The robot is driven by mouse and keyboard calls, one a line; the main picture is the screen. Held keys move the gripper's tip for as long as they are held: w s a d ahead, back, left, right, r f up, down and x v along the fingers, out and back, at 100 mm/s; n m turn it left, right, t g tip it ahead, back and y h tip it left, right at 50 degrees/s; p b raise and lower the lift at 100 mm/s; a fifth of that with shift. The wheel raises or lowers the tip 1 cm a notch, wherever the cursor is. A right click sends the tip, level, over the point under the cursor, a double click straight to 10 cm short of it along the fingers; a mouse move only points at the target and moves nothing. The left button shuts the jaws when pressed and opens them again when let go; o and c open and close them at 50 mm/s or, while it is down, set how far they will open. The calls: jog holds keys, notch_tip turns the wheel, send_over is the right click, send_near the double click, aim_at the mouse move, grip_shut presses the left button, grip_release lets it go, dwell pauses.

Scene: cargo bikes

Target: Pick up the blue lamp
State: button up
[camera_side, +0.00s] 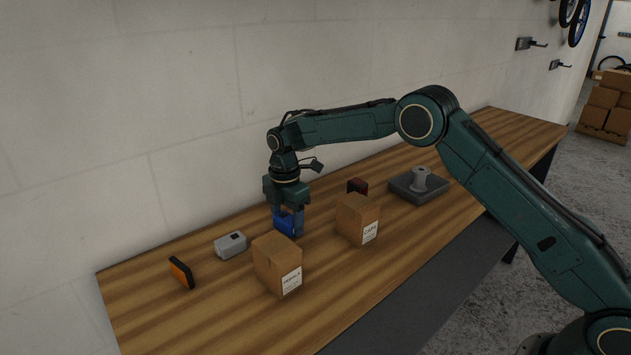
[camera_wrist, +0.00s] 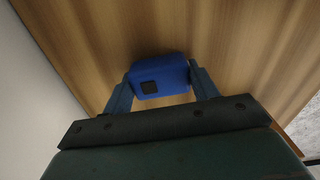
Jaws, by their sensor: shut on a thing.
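The blue lamp (camera_side: 286,224) is a small blue block between the fingers of my gripper (camera_side: 289,226), on or just above the wooden table behind the two cardboard boxes. I cannot tell whether it touches the table. In the wrist view the blue lamp (camera_wrist: 160,79) shows a dark square on one face. The two fingers of my gripper (camera_wrist: 161,84) press on its left and right ends. My gripper points down and is shut on the lamp.
Two cardboard boxes (camera_side: 277,265) (camera_side: 357,219) stand in front of the lamp. A grey lamp (camera_side: 230,245) and an orange-and-black lamp (camera_side: 181,273) are at the left. A red-and-black item (camera_side: 357,187) and a grey tray (camera_side: 432,190) holding a grey part are at the right. A wall runs behind.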

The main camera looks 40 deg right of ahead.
aim_at(287, 217)
notch_tip(287, 217, up, 20)
jog(key=shift+f, duration=0.15)
dwell(0.5)
dwell(0.6)
